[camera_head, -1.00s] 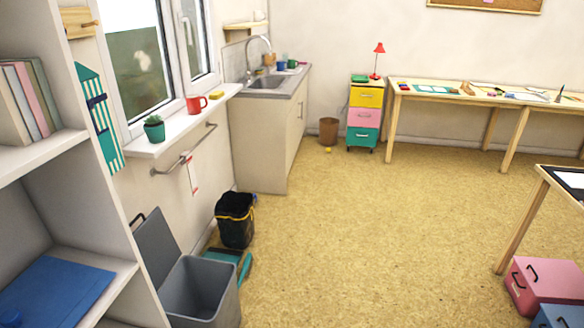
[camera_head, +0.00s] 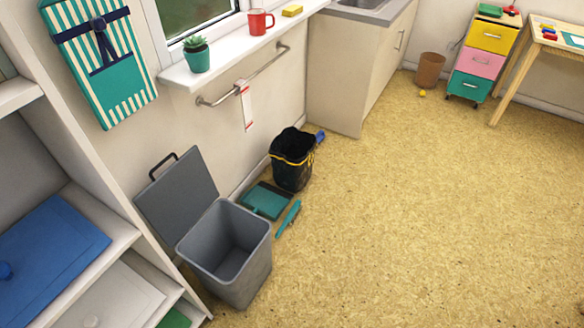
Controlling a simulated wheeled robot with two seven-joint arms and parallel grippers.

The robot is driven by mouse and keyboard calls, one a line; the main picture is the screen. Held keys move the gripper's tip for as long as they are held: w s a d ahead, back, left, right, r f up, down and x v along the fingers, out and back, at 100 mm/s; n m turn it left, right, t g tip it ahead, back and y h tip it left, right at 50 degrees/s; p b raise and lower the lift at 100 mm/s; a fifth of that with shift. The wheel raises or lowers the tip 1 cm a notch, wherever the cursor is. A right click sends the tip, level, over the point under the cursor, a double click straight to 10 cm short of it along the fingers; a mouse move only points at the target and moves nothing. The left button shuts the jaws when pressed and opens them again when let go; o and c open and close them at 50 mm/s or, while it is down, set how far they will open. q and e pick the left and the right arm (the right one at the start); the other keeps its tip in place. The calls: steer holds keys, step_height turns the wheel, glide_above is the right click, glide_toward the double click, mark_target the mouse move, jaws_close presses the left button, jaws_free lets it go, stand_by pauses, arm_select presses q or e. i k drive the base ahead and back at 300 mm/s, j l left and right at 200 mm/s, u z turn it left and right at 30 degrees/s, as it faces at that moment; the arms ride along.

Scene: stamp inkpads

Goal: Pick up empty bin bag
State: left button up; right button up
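A black bin bag (camera_head: 292,168) with a yellow band around its top stands upright on the floor by the wall under the towel rail. Its mouth faces up and looks dark inside; I cannot tell whether it is empty or lines a small bin. A grey bin (camera_head: 243,282) stands in front of it, nearer to me, with its lid (camera_head: 180,194) swung open against the wall. The grey bin's inside looks empty and unlined. Neither of my grippers shows in this view.
A teal dustpan (camera_head: 266,199) and brush (camera_head: 289,218) lie on the floor between bin and bag. A blue object (camera_head: 320,136) touches the bag's far side. A white shelf unit (camera_head: 150,262) borders the left. The floor (camera_head: 420,220) to the right is clear.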

mark_target(291, 152)
steer(key=u, duration=0.4)
steer(key=i+l+u, duration=0.5)
steer(key=l, duration=0.25)
steer(key=i+l+u, duration=0.15)
steer(key=l+u, duration=0.15)
steer(key=l, duration=0.1)
